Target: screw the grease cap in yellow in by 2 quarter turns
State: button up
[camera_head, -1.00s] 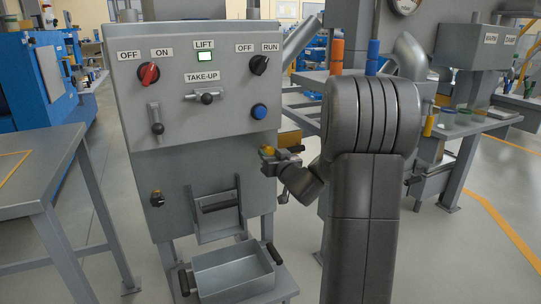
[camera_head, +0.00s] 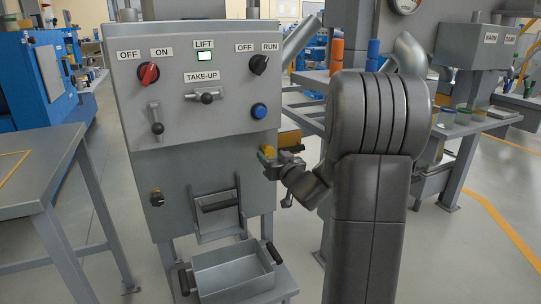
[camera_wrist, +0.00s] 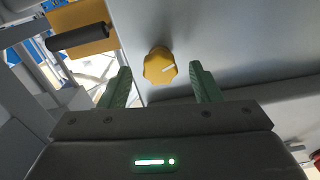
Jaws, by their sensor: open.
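In the head view the small yellow cap (camera_head: 270,153) shows at the lower right of the grey cabinet, partly covered by my gripper. My gripper (camera_head: 267,161) is open and empty in front of it. In the wrist view the green fingers stand apart, one on each side of the cap's line, and the cap appears beyond their tips with space on both sides. Contact is not visible.
The grey cabinet (camera_head: 185,100) carries switches, levers and a blue button (camera_head: 259,111). An open grey bin (camera_head: 232,275) stands below it. A yellow-brown block with a dark handle (camera_wrist: 80,34) lies close left of the cap. A grey table (camera_head: 35,165) stands at left.

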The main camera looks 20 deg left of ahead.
jog(key=v, duration=1.1)
jog(key=shift+s+d+p, duration=0.25)
jog(key=shift+p, duration=0.15)
jog(key=b+x, duration=0.1)
jog(key=x, duration=1.3)
jog(key=shift+d, duration=0.1)
